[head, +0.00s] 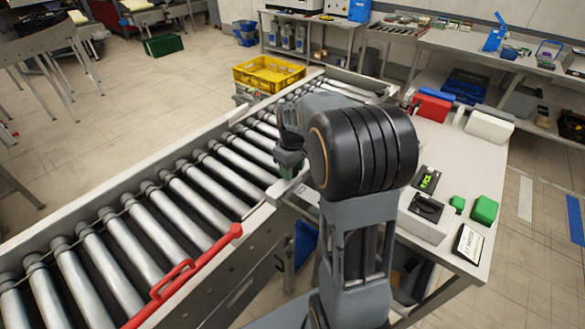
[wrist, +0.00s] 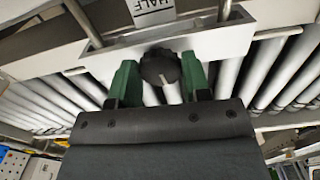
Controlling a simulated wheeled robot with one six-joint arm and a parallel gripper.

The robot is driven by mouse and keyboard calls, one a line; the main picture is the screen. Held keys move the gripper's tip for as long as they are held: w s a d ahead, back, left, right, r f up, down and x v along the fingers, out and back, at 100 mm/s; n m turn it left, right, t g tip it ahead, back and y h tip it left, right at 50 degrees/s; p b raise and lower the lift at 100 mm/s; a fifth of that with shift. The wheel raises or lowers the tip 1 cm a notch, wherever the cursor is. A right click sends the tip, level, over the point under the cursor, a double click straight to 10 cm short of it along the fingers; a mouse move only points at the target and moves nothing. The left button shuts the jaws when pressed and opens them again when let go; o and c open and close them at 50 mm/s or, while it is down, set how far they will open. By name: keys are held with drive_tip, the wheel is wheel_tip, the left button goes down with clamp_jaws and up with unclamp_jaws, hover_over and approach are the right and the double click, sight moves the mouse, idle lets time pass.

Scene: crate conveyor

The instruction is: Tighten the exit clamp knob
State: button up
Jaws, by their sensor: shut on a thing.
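The black clamp knob (wrist: 160,66) shows in the wrist view on the front of a pale clamp bar (wrist: 220,44) under a label ending in "HALF". My gripper (wrist: 158,76) has its two green fingers on either side of the knob and is shut on it. A pale mark shows on the knob's lower face. In the head view my gripper (head: 289,168) is at the conveyor's near side rail, partly covered by my arm. The knob is hidden there.
The roller conveyor (head: 262,206) runs from lower left to a yellow crate (head: 268,75) near its far end.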

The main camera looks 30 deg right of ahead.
drive_tip(key=shift+m, duration=1)
drive_tip(key=o, duration=0.9)
wheel_tip(320, 180, up, 14)
drive_tip(key=shift+f, duration=0.1)
idle(0.4)
drive_tip(key=s+a+f+t, duration=0.1)
drive_tip(key=s+a+f, duration=0.1)
drive_tip(key=s, duration=0.3)
drive_tip(key=s+a+f+m+t, duration=0.1)
drive_tip(key=s+a+f, duration=0.2)
drive_tip(key=s+a, duration=0.1)
drive_tip(key=s+a+f+m+t, duration=0.1)
drive_tip(key=s+a+f+t, duration=0.1)
drive_tip(key=s, duration=0.4)
drive_tip(key=shift+s+a+f, duration=0.15)
drive_tip(key=shift+a+f, duration=0.35)
drive_tip(key=shift+a, duration=0.2)
